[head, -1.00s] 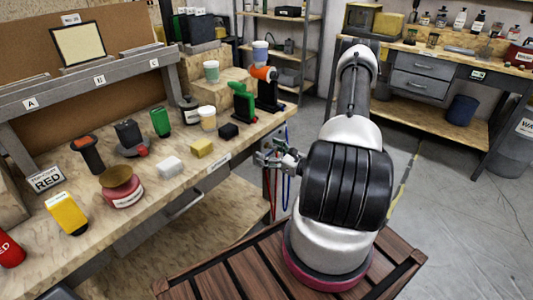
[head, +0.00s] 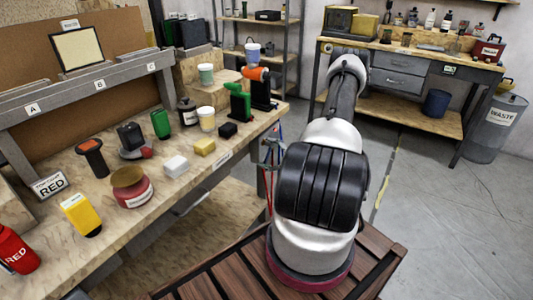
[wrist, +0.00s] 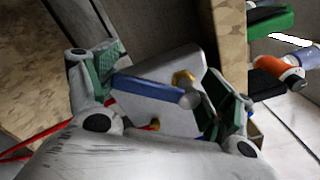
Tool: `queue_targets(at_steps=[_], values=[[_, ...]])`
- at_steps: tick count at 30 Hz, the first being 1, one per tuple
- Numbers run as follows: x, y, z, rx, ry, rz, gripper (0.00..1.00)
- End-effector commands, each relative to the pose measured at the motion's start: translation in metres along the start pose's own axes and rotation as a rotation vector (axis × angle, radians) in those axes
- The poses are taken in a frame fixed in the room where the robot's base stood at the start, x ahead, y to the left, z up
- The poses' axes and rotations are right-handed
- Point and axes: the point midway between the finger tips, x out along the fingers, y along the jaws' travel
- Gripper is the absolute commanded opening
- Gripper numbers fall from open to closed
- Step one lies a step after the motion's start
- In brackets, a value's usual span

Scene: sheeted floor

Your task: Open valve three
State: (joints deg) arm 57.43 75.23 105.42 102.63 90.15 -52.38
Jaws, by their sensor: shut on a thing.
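In the wrist view, a blue lever handle (wrist: 150,88) with a rounded silver end lies across the space between the two green-padded fingers of my gripper (wrist: 167,84). My gripper is shut on this lever, one finger at each end. Behind it is a pale grey plate or block (wrist: 142,108) with a brass nut (wrist: 183,78). I see no valve number. In the head view, my gripper (head: 271,152) is small beside the workbench's right end, partly hidden by my arm. The valve itself cannot be made out there.
The workbench (head: 105,245) on the left holds cups, blocks, bottles and tools. Red hoses (wrist: 35,142) run at the left of the wrist view. An orange-and-black tool (wrist: 280,72) is at its right. A second bench (head: 410,112) and a waste bin (head: 495,130) stand behind. Floor at right is clear.

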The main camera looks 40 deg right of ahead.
Motion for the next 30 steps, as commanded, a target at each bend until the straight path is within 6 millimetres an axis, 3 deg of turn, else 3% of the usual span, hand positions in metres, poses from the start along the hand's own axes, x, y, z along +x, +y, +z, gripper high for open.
queue_targets(at_steps=[15,30], values=[[0.0,0.001,-0.015,-0.431,0.0,0.001,0.38],[0.0,0.0,-0.02,-0.594,0.0,0.002,0.38]])
